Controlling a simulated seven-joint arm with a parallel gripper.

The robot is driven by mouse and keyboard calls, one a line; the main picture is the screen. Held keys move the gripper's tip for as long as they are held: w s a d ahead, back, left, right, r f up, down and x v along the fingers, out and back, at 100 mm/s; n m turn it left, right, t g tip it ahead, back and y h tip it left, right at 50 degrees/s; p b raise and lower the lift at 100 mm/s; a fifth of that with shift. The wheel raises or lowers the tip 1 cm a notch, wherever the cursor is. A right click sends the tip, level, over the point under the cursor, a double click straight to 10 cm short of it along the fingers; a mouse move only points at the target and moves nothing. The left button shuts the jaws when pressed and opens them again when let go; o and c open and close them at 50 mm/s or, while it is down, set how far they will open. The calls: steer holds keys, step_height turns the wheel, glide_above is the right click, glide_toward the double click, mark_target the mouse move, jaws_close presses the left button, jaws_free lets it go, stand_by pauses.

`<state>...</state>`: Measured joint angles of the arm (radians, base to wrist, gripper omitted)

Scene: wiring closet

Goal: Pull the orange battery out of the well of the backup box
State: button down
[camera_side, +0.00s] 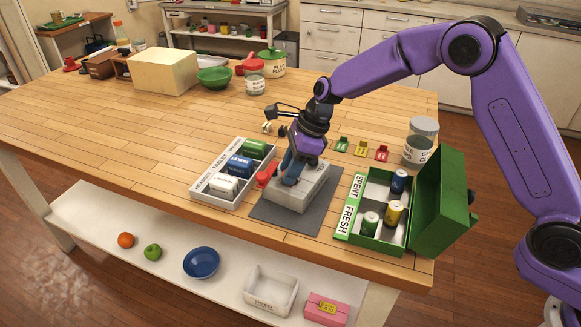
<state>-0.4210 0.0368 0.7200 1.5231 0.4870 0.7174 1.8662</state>
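The backup box appears to be the light grey box (302,194) on the dark grey mat (262,208) near the table's front edge. A red part (264,178) sticks up at its left side. My gripper (290,174) points down over the top of the box, with its fingertips at or inside the opening. I see no orange battery; the well is hidden behind my gripper. I cannot tell whether the fingers are open or shut, or whether they touch anything.
Left of the mat, a white labelled tray (202,188) holds green, blue and white batteries. To the right, an open green case (440,205) marked SPENT and FRESH holds several cells. Small coloured clips (362,148) and a jar (421,140) stand behind. The table's left middle is clear.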

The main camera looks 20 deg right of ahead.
steer(key=shift+r, duration=0.7)
stand_by(0.3)
steer(key=shift+r, duration=2.55)
